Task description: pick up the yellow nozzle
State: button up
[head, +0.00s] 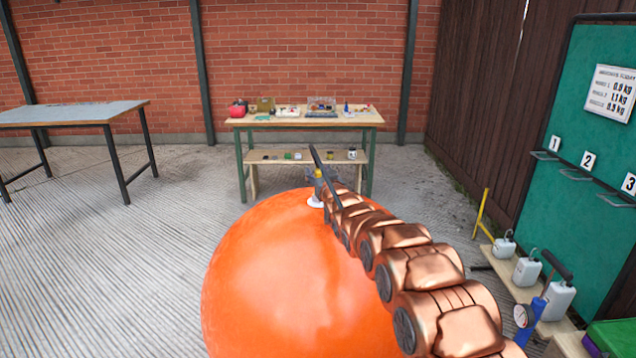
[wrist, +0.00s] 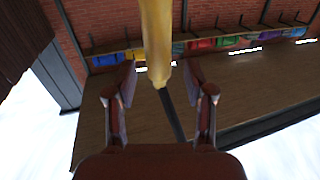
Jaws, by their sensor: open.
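The yellow nozzle (head: 318,173) stands upright above a white fitting (head: 315,201) at the top right of a large orange ball (head: 285,275) in the head view. My gripper (head: 329,176) is at the nozzle, at the far end of my copper arm, and partly overlaps it. In the wrist view the nozzle (wrist: 157,42) runs down from the top edge to between the fingertips of my gripper (wrist: 160,76). The fingers are open, with a gap on both sides of the nozzle. I cannot tell whether anything touches it.
A bench (head: 300,121) with several small items stands behind the ball, with a lower shelf (head: 305,157). A blue-topped table (head: 70,114) is at the left. White canisters (head: 527,270) and a green board (head: 590,125) are at the right. The floor at the left is clear.

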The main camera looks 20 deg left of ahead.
jog(key=shift+w+a+f, duration=0.1)
jog(key=shift+w+a, duration=0.25)
jog(key=shift+w, duration=0.25)
jog(key=shift+c, duration=0.3)
grip_shut()
